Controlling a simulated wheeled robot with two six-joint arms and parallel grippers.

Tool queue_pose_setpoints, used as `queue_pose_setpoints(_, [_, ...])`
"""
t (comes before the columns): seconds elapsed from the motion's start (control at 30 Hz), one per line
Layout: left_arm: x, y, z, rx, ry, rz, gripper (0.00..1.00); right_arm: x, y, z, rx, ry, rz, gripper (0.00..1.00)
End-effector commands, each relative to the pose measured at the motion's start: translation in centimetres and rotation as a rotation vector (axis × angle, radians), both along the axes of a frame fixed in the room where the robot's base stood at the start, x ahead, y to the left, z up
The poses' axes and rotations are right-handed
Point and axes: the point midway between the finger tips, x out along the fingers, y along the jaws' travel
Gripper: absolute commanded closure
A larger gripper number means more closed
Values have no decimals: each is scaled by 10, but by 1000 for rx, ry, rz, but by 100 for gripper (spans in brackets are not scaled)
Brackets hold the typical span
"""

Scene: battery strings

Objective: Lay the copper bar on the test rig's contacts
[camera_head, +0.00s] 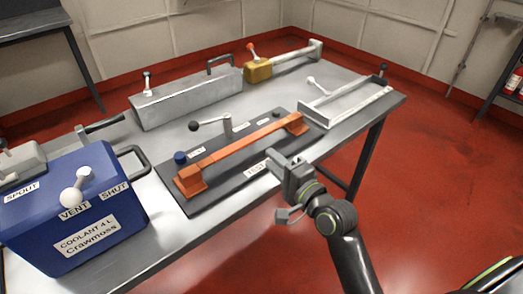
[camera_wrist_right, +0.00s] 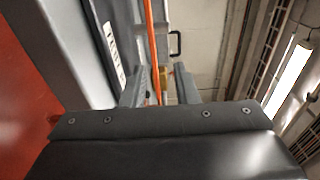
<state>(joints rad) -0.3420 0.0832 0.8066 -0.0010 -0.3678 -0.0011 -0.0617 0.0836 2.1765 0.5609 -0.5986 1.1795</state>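The copper bar (camera_head: 240,141) lies lengthwise over the dark test rig (camera_head: 222,187), its ends at the two copper contact blocks, the near-left one (camera_head: 190,181) and the far-right one (camera_head: 296,123). It looks seated on both, though I cannot see the undersides. My right gripper (camera_head: 284,164) is in front of the rig's right half, apart from the bar. In the right wrist view its two fingers (camera_wrist_right: 160,86) stand apart, with the bar (camera_wrist_right: 150,40) showing beyond the gap. It holds nothing that I can see. My left gripper is not in view.
A blue coolant box (camera_head: 115,225) stands at the left front of the metal table. A long grey case (camera_head: 190,98), a yellow-ended bar tool (camera_head: 258,70) and an open grey tray (camera_head: 350,106) stand behind. A black-knobbed lever (camera_head: 208,124) rises behind the bar.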

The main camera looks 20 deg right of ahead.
Motion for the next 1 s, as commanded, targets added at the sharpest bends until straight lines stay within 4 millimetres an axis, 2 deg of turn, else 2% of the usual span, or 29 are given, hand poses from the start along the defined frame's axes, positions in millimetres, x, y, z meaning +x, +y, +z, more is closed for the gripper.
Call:
queue_pose_setpoints(0.1, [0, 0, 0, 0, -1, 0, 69, -16, -5, 0, -1, -1, -1, 73])
queue_pose_setpoints(0.27, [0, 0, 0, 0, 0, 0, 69, -26, -8, 1, 1, -3, 0, 73])
queue_pose_setpoints(0.8, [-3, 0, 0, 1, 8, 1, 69, -28, -8, 1, -4, -2, 0, 73])
queue_pose_setpoints(0.9, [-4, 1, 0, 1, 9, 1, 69, -33, -9, -9, -70, 25, 0, 73])
queue_pose_setpoints(1.0, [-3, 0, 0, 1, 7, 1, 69, -49, -14, -37, -253, 101, 10, 73])
